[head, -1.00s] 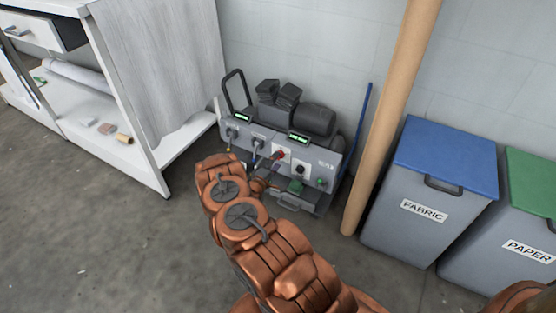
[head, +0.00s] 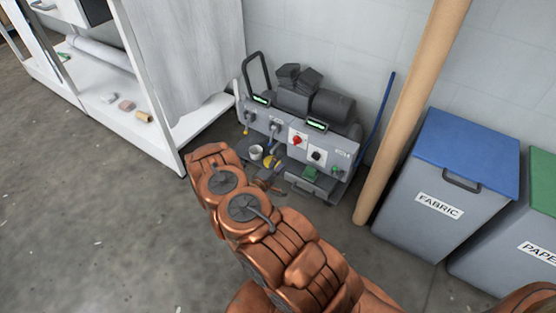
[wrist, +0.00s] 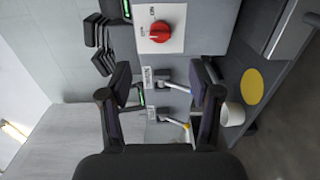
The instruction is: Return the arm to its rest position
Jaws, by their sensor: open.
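My copper-coloured arm (head: 290,245) reaches from the bottom right toward the grey calender press (head: 300,140) by the wall. In the wrist view my gripper (wrist: 165,80) is open and empty, with its two dark fingers apart in front of the press panel. The red rotary switch (wrist: 159,31) on a white plate lies beyond the fingertips, clear of them. It also shows in the head view (head: 297,141). In the head view my gripper is mostly hidden behind the arm's end, near the press front.
A white cup (wrist: 232,114) and a yellow disc (wrist: 252,87) sit by the panel. A white shelf unit (head: 150,130) stands left. A cardboard tube (head: 412,110), a blue pole (head: 376,118) and the fabric bin (head: 440,195) stand right. Open floor (head: 90,220) lies front left.

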